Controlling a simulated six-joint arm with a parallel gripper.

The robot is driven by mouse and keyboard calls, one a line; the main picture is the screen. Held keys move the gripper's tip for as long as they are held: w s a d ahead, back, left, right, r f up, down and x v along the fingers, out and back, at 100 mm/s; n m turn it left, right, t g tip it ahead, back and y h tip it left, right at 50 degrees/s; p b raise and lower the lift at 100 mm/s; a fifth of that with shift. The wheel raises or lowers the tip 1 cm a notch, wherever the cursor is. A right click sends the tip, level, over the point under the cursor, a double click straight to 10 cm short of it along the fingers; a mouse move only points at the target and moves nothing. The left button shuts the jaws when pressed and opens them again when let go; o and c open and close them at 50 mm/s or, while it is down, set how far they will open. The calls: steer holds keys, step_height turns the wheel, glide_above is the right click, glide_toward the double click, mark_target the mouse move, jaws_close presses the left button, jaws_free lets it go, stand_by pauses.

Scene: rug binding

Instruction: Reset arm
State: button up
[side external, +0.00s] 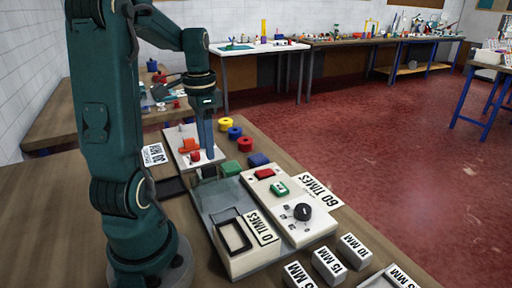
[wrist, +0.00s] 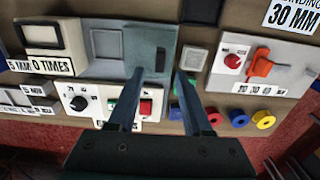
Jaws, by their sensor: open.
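My gripper (side external: 207,148) hangs over the work area of the bench in the side view, pointing down. In the wrist view its two blue-grey fingers (wrist: 159,75) are apart with nothing between them. The grey machine plate (wrist: 105,42) lies beneath and beyond the fingers. A pale control panel (side external: 284,222) carries a black knob (side external: 302,212), a green button (side external: 279,188) and a red button (side external: 264,173). A smaller white panel (wrist: 220,78) holds an orange lever (wrist: 262,67) and a red button (wrist: 233,61).
Yellow (side external: 225,122), blue (side external: 234,132) and red (side external: 245,144) rolls stand along the bench. A green block (side external: 231,168) and a blue block (side external: 258,159) sit near the control panel. White blocks marked in MM (side external: 328,264) line the front right. Open red floor lies beyond.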

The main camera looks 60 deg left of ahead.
steer(key=d+r+t, duration=0.1)
steer(key=d+t, duration=0.1)
steer(key=d, duration=0.8)
steer(key=s+d+r+t, duration=0.1)
steer(key=d+r+t, duration=0.1)
steer(key=d, duration=0.8)
steer(key=shift+d+r+t, duration=0.15)
steer(key=shift+d+t, duration=0.05)
steer(key=shift+t, duration=0.6)
